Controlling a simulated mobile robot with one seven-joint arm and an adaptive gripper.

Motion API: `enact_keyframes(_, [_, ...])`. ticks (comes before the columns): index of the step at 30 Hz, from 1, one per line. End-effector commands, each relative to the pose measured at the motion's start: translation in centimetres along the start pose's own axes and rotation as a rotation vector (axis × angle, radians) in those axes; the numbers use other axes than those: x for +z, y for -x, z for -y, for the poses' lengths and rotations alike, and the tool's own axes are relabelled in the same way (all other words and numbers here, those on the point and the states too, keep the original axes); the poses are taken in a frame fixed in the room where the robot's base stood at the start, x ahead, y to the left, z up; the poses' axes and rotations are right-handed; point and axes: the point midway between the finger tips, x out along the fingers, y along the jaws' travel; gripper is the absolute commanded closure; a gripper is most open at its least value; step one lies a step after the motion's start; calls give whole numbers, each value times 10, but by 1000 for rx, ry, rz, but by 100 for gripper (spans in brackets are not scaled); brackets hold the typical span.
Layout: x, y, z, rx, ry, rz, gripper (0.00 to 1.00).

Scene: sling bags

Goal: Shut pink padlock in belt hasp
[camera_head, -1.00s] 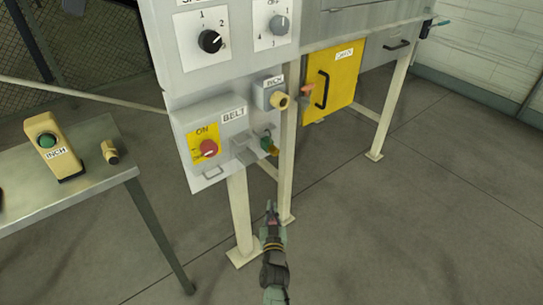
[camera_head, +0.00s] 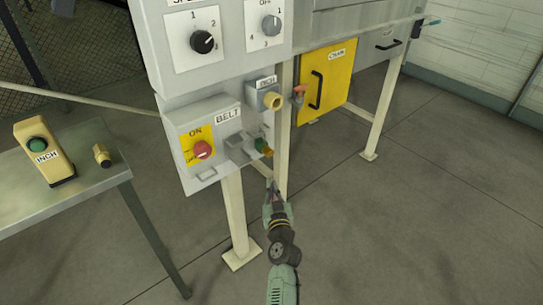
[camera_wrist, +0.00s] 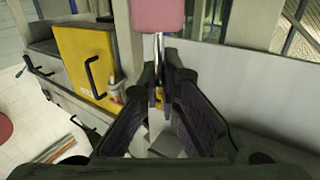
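A pink padlock (camera_wrist: 158,16) hangs at the top middle of the wrist view, its grey shackle running down between my fingers. My gripper (camera_wrist: 163,62) has its dark fingers closing in around it; the exact contact is partly hidden. In the head view my gripper (camera_head: 271,187) is below and right of the belt box, apart from it, with a small pinkish patch between its fingers. The BELT box (camera_head: 218,160) has a red ON switch (camera_head: 202,150) on a yellow plate. A small metal loop (camera_head: 207,174) sits under the switch; I cannot tell whether it is the hasp.
A green padlock-like piece (camera_head: 262,146) is at the belt box's right side. A yellow INCH fitting (camera_head: 273,101) sticks out above it. A yellow door (camera_head: 327,82) has an orange piece (camera_head: 298,91) beside it. A table (camera_head: 70,205) stands left. Floor on the right is clear.

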Motion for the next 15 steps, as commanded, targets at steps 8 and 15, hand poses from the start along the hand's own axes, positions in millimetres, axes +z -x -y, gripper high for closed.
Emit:
enact_keyframes(8, [-151, 26, -11, -229, 0, -15, 100])
enact_keyframes(15, [-236, 95, 10, -452, -8, 0, 100])
